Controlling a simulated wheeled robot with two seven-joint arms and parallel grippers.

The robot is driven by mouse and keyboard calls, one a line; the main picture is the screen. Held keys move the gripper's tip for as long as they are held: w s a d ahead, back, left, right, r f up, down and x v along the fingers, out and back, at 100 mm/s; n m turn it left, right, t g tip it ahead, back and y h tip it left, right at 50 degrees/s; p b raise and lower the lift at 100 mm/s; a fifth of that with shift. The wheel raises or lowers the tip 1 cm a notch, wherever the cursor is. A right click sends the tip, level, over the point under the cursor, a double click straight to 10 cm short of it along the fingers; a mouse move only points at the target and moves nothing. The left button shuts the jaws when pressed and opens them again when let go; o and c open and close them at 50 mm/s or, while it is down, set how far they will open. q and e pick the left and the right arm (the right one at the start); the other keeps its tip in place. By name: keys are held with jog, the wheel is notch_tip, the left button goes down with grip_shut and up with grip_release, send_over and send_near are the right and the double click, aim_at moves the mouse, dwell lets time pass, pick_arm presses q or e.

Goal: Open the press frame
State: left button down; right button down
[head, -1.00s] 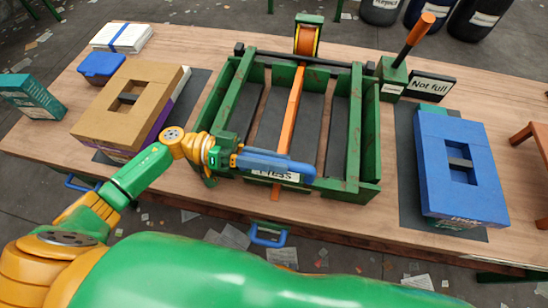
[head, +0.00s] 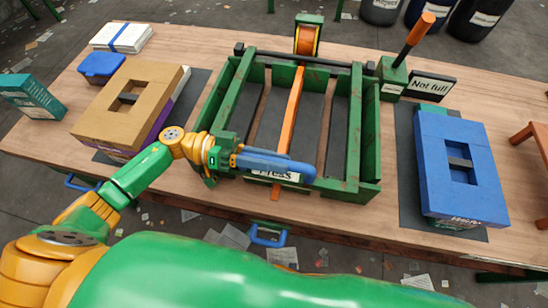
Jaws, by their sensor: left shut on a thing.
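The green press frame (head: 357,135) stands at the middle of the table, with upright side walls and dark slots inside. An orange strap (head: 291,120) runs from a reel (head: 307,40) at its back over the front edge. A blue bar-shaped handle (head: 285,168) lies across the front, just above a partly covered white "Press" label (head: 268,175). My left gripper (head: 232,158) reaches in from the left and is shut on the handle's left end; its fingertips are hard to make out. My right gripper is not in view.
A brown block (head: 105,123) lies left of the press, a blue block (head: 470,200) on a dark mat to the right. A lever with an orange handle (head: 420,28) and a "Not full" sign (head: 430,85) stand at the back right. A blue drawer handle (head: 268,240) sticks out in front.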

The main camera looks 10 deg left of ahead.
pick_arm(q)
jog(key=w+r+n+p, duration=0.2)
jog(key=w+r+p, duration=0.1)
jog(key=r+p, duration=0.2)
jog(key=w+r+n+p, duration=0.2)
jog(key=w+r+p, duration=0.2)
jog(key=r, duration=0.5)
jog(key=w+r+n+p, duration=0.3)
jog(key=r+p, duration=0.2)
jog(key=r, duration=0.3)
jog(key=shift+w+p, duration=0.3)
jog(key=shift+p, duration=0.1)
